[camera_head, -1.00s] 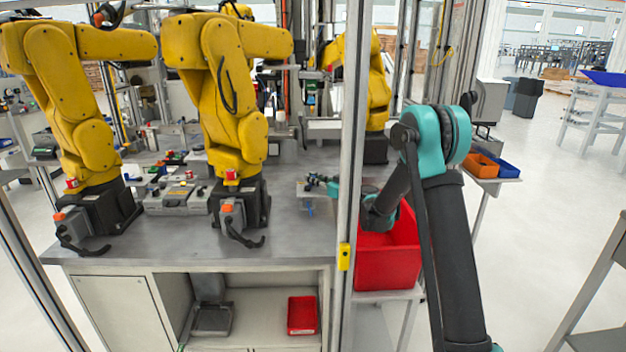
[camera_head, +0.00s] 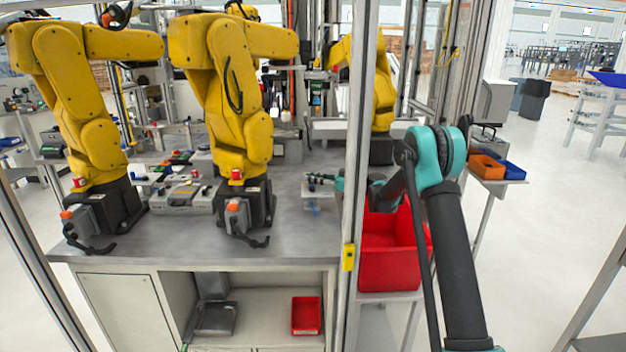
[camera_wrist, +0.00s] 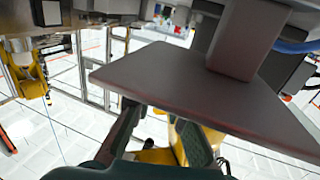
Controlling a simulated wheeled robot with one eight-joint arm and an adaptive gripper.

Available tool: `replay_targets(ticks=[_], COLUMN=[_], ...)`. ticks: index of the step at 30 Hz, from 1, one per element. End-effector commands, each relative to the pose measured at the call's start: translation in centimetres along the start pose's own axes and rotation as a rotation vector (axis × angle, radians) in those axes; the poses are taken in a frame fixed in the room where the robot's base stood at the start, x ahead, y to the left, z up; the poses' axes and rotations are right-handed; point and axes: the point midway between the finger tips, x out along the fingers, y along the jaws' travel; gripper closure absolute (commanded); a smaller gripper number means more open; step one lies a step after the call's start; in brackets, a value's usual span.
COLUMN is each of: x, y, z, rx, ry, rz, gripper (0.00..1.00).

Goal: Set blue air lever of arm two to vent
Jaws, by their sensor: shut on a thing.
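Three yellow robot arms show in the head view: a left one (camera_head: 78,110), a middle one (camera_head: 228,95) and one at the back right (camera_head: 372,75). My gripper (camera_head: 313,179) reaches in from the right, past the upright post, over the metal table. It is small and partly hidden there. Just below it is a small pale fixture (camera_head: 320,193) with a blue part (camera_head: 314,210), which I cannot firmly identify as the lever.
A metal upright (camera_head: 354,150) stands between my arm and the middle yellow arm. A red bin (camera_head: 390,265) is below my forearm. A grey case (camera_head: 182,198) lies on the table (camera_head: 180,240) between two arms. A red tray (camera_head: 306,316) is on the lower shelf.

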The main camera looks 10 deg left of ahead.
Motion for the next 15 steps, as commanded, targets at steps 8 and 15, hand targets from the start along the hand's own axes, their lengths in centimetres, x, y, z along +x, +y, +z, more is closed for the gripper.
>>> replay_targets(ticks=[8,15], x=[0.03,0.03], y=[-0.02,-0.02], z=[0.00,0.00], rx=[0.000,0.000], ry=[0.000,0.000], rz=[0.000,0.001], gripper=[0.82,0.64])
